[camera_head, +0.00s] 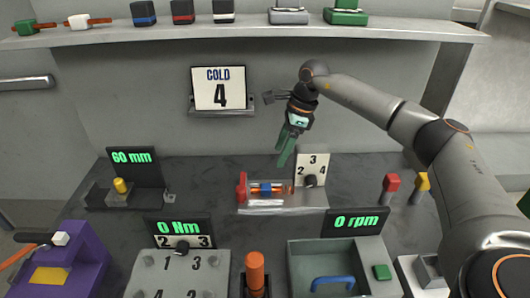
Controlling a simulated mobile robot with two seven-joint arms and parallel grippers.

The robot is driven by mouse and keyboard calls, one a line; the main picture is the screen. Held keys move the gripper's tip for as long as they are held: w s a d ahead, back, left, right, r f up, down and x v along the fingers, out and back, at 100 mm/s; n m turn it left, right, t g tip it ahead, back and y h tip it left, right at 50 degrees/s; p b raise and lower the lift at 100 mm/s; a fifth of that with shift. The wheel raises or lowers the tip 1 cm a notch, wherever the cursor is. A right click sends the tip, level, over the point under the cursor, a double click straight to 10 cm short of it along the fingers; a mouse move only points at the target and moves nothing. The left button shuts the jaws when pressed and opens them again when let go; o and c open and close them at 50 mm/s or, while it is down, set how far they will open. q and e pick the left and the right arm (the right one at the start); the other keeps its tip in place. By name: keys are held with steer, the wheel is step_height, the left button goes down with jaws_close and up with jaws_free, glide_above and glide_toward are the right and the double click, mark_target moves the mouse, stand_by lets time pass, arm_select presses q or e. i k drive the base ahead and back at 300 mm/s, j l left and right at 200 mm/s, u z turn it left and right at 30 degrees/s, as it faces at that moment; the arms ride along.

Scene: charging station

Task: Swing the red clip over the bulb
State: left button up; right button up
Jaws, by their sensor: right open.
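The red clip (241,187) stands upright at the left end of a small fixture in the middle of the bench. A short cylinder with orange ends and a blue middle (266,188) lies across this fixture, to the right of the clip. I cannot tell for sure whether it is the bulb. My right gripper (285,155) has green fingers pointing down, above and a little right of the fixture, apart from the clip. It is open and appears empty. My left gripper is not in view.
A white dial plate (312,170) stands right behind the fixture. Red (391,183) and yellow (422,182) capped posts stand to the right. The "0 Nm" (180,227) and "0 rpm" (355,222) displays are in front. The "COLD 4" sign (219,88) hangs behind.

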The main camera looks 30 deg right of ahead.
mark_target(242, 182)
steer(key=k+j, duration=0.2)
steer(key=j, duration=0.2)
steer(key=k+j, duration=0.2)
steer(key=j, duration=0.2)
steer(key=k+j, duration=0.2)
steer(key=j, duration=0.2)
